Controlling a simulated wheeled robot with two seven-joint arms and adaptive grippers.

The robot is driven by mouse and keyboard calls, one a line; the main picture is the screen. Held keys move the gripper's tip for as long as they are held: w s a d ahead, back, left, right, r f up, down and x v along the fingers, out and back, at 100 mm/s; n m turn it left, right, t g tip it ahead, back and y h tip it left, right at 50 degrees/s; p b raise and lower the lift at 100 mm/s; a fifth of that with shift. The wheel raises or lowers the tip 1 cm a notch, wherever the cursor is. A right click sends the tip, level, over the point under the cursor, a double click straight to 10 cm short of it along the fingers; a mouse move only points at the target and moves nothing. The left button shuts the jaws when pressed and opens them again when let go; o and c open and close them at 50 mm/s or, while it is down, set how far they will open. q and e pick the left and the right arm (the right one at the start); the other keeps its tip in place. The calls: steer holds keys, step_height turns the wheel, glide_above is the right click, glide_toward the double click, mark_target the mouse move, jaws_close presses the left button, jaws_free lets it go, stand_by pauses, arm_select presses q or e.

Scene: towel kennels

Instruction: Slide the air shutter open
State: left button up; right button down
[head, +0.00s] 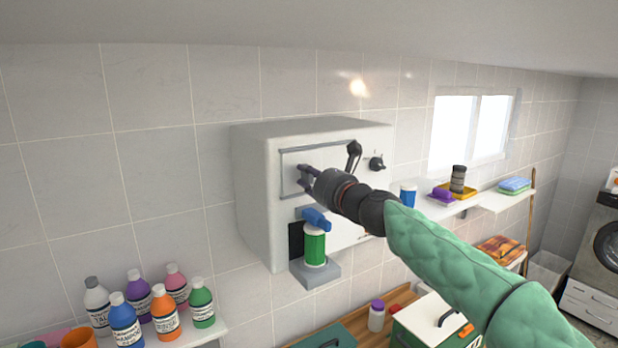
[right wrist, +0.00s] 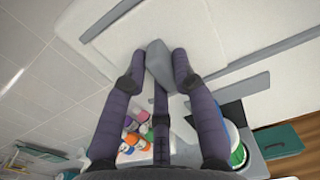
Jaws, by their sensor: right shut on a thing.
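The air shutter (head: 310,160) is a pale panel between two grey rails on the front of a white wall-mounted box (head: 252,185). It also shows in the right wrist view (right wrist: 190,32). My right gripper (head: 304,180) is at the left part of the panel. In the right wrist view its dark purple fingers (right wrist: 158,72) are closed around a grey knob (right wrist: 156,56) on the shutter. The fingers and wrist hide the knob and part of the panel in the head view. My left gripper is not in view.
A black lever (head: 353,154) and a dark dial (head: 377,163) are on the box's right side. A green bottle (head: 314,246) under a blue nozzle (head: 316,219) stands below my gripper. Several coloured bottles stand on a shelf at lower left. A shelf with small items runs right.

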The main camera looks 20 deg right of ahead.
mark_target(334, 165)
steer(key=d, duration=0.3)
steer(key=w+d, duration=0.1)
steer(key=d, duration=0.6)
steer(key=shift+w+d, duration=0.1)
steer(key=shift+w, duration=0.1)
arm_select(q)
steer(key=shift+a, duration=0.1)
arm_select(e)
steer(key=c, duration=1)
jaws_free()
steer(key=shift+d, duration=0.1)
steer(key=shift+s, duration=0.45)
steer(key=s, duration=0.3)
steer(key=s+d, duration=0.1)
steer(key=s, duration=0.7)
steer(key=shift+d, duration=0.3)
steer(key=shift+w, duration=0.1)
